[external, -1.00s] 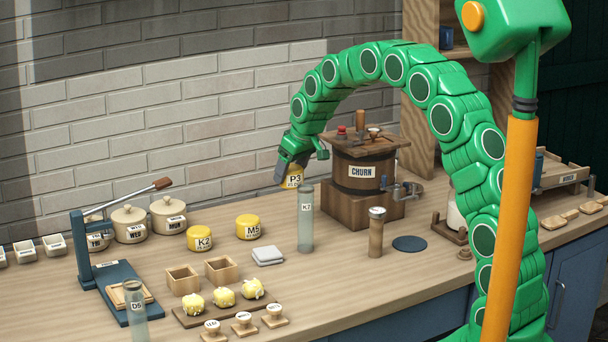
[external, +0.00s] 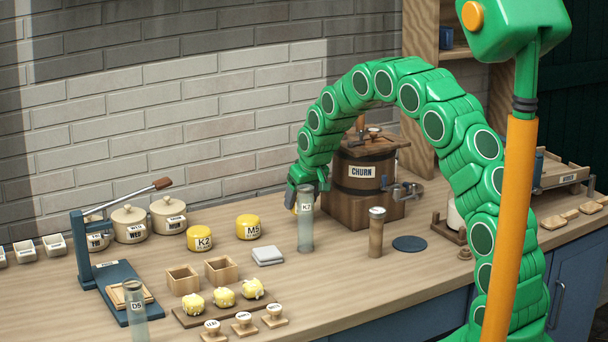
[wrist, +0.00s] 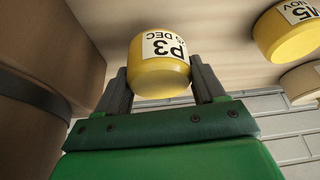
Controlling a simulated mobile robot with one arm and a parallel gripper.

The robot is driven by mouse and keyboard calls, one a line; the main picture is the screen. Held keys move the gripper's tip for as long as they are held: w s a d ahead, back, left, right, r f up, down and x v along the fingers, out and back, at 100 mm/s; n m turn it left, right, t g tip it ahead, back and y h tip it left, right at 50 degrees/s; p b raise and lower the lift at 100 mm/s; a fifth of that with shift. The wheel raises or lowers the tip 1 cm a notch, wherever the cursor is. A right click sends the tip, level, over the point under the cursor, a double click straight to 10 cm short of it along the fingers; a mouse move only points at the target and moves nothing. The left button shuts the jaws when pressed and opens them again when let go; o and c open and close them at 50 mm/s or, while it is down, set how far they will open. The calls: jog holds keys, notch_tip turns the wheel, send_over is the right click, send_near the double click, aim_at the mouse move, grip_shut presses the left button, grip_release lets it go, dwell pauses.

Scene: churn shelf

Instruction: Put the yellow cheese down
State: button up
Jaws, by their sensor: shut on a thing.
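The yellow cheese labelled P3 (wrist: 160,65) is held between the two grey fingers of my gripper (wrist: 163,88) in the wrist view. In the external view my gripper (external: 297,205) is low, just left of the churn and behind the clear tube K7 (external: 305,235). The tube hides most of the held cheese there, and I cannot tell whether it touches the counter. Two other yellow cheeses, K2 (external: 200,237) and M5 (external: 248,226), stand on the counter to the left; M5 also shows in the wrist view (wrist: 290,38).
The wooden churn (external: 364,185) stands close on the right. Bare counter (external: 275,210) shows between M5 and my gripper.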

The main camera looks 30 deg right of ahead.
jog(key=shift+f, duration=1.5)
jog(key=o, duration=1.2)
jog(key=shift+f, duration=0.1)
jog(key=shift+c, duration=0.2)
jog(key=v, duration=1.2)
